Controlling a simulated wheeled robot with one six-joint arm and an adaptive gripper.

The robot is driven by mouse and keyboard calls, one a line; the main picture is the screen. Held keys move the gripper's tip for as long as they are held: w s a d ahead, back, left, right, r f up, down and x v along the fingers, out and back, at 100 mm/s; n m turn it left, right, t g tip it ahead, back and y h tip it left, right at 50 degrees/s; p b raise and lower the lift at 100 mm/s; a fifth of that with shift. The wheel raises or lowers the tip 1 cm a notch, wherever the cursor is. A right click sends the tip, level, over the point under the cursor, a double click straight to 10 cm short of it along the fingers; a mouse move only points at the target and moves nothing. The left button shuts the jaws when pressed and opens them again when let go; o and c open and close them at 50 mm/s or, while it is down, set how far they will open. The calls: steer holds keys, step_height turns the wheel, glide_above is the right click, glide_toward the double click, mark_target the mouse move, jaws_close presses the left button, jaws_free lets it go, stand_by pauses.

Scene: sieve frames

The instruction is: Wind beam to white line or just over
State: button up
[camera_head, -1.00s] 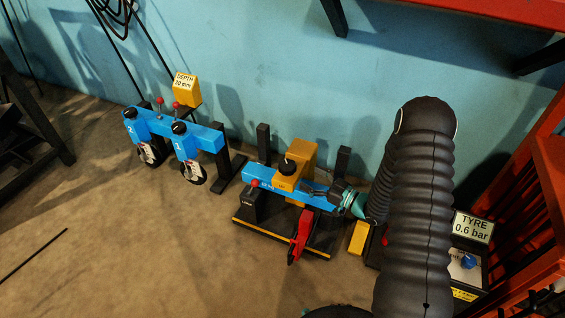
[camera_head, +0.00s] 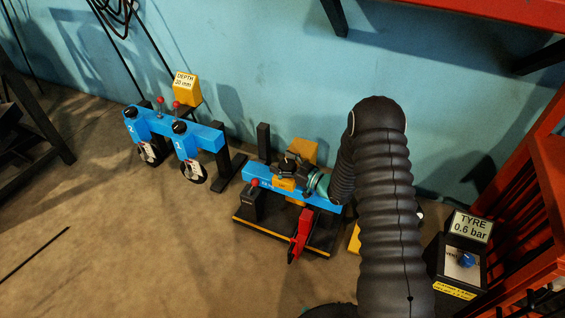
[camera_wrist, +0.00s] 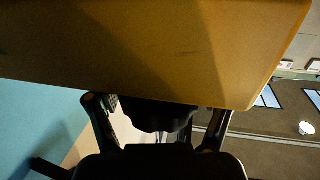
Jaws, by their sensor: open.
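A blue beam (camera_head: 325,203) lies across a black stand in the middle of the head view. A yellow block (camera_head: 304,149) rises on it, with a black knob (camera_head: 287,159) at its front. My gripper (camera_head: 288,171) is at the knob, its fingers pointing left. In the wrist view my gripper (camera_wrist: 160,112) has its fingers apart, one on each side of the dark knob (camera_wrist: 155,116), below the large yellow block face (camera_wrist: 150,50). I cannot tell whether the fingers touch the knob. I cannot make out a white line.
A red lever (camera_head: 299,236) hangs at the stand's front. A second blue beam (camera_head: 205,136) with two black-knobbed units stands to the left, with a yellow DEPTH box (camera_head: 186,89) behind. A TYRE box (camera_head: 463,262) and red rack (camera_head: 540,220) stand right.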

steer(key=c, duration=1.1)
steer(key=shift+o, duration=0.2)
steer(key=shift+f+m+t+b, duration=0.1)
steer(key=shift+m+t+b, duration=0.2)
steer(key=shift+t+b, duration=0.1)
steer(key=shift+f+m+t+h+b, duration=0.1)
steer(key=shift+m+t+h+b, duration=0.5)
steer(key=shift+t+h+b, duration=0.15)
steer(key=shift+w+r, duration=0.1)
steer(key=shift+r, duration=0.1)
steer(key=shift+d+f+m+t+h+b, duration=0.15)
steer(key=shift+f+m+t+h+b, duration=0.05)
steer(key=shift+m+t+h+b, duration=0.7)
steer(key=shift+w+d+r+m+t+h, duration=0.1)
steer(key=shift+d+m+t+h, duration=0.05)
steer(key=shift+m+t+h, duration=0.4)
